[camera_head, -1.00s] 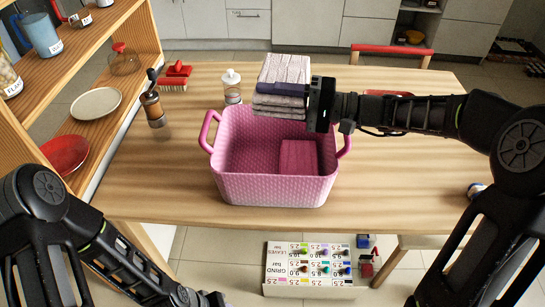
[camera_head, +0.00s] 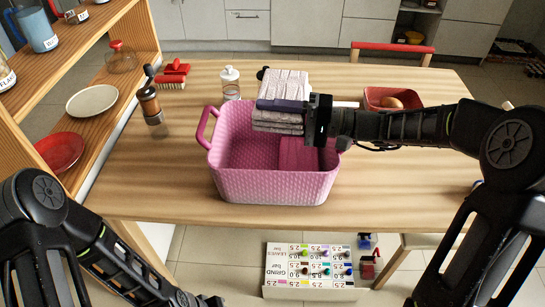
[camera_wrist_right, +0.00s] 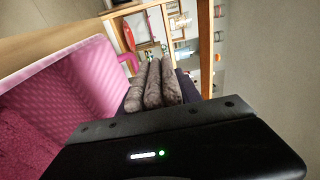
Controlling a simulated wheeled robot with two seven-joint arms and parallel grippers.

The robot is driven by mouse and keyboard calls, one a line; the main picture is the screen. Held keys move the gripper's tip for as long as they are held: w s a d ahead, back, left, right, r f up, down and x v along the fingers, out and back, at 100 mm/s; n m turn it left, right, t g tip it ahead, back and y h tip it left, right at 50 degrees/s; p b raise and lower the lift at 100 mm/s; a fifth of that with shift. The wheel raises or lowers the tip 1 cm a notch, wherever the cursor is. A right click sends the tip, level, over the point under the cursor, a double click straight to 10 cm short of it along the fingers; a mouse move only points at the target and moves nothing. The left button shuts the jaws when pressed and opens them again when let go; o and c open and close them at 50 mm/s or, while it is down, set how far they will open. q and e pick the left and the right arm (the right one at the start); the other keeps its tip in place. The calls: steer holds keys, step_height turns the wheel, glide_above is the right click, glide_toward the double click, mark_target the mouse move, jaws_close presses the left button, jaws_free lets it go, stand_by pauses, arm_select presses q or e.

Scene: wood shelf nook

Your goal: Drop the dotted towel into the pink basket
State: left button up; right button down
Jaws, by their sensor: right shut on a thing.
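The dotted towel (camera_head: 287,79) is a folded, grey-lilac stack in the head view. My right gripper (camera_head: 281,106) is shut on it and holds it over the far right part of the pink basket (camera_head: 275,188). The towel's layered edge also shows in the right wrist view (camera_wrist_right: 153,85), beside the basket (camera_wrist_right: 75,80). A magenta folded cloth (camera_head: 298,155) lies inside the basket at the right. The towel hides part of the basket's far rim. My left gripper (camera_head: 208,301) is partly cut off at the bottom edge, and its fingers are not clear.
The basket stands on a wooden table (camera_head: 420,180). A red tray (camera_head: 376,96) with a brown round item is at the back right. A white-lidded jar (camera_head: 231,84), a grinder (camera_head: 150,103) and a red brush (camera_head: 173,75) stand to the left. A wooden shelf is at far left.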

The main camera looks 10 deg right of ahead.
steer(key=c, duration=0.7)
jaws_free()
steer(key=shift+c, duration=0.2)
steer(key=shift+d, duration=0.1)
steer(key=b+v, duration=0.1)
steer(key=v, duration=0.6)
steer(key=shift+s+d, duration=0.15)
steer(key=shift+d, duration=0.15)
